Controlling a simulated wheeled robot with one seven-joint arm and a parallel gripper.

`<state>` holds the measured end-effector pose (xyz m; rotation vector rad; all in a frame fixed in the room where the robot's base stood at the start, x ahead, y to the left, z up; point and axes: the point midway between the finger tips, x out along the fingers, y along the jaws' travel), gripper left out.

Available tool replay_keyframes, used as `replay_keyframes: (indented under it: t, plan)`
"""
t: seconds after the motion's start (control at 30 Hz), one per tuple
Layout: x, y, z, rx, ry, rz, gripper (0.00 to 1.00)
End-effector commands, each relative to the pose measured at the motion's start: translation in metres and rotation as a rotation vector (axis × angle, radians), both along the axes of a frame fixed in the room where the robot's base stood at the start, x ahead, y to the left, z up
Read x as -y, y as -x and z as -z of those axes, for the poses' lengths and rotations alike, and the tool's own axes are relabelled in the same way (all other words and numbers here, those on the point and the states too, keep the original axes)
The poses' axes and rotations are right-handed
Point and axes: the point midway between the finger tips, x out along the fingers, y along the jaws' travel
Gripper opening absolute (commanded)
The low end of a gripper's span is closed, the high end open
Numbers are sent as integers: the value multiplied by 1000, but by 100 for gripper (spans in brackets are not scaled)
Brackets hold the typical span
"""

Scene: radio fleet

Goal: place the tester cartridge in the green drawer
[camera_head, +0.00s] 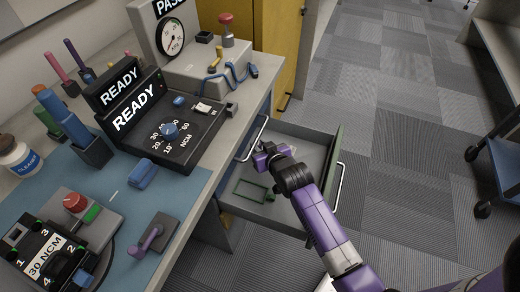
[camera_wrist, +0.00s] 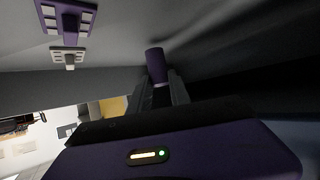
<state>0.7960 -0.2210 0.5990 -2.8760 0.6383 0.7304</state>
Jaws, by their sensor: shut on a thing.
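The drawer with green edges (camera_head: 333,160) is pulled out from under the bench, and its grey inside shows. A small green outlined rectangle (camera_head: 253,190) lies on its floor. My gripper (camera_head: 264,158) is over the drawer, near its bench side; whether it touches the floor I cannot tell. In the wrist view my gripper (camera_wrist: 161,90) is shut on a purple cylinder, which I take for the tester cartridge (camera_wrist: 156,65). In the head view the cartridge is mostly hidden by or blends with my purple gripper.
The bench holds a black READY tester (camera_head: 165,125), a gauge box (camera_head: 165,35), a blue cable (camera_head: 232,75) and a blue mat (camera_head: 125,190) with tools. A yellow cabinet (camera_head: 275,40) stands behind the drawer. A blue cart (camera_head: 500,165) is at the right; carpet between is clear.

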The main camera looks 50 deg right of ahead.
Motion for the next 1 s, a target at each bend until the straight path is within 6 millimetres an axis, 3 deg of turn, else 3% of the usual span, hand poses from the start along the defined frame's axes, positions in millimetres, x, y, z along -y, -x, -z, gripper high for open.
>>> replay_keyframes:
  t: [0.07, 0.43, 0.47, 0.57, 1.0]
  plan:
    - [-1, 3, 13, -3, -2, 1, 0]
    - [-1, 3, 16, -3, -1, 0, 0]
    - [-1, 3, 16, -3, -1, 0, 26]
    - [-1, 3, 15, -3, -1, 0, 45]
    - [-4, 7, 9, -2, -1, 0, 45]
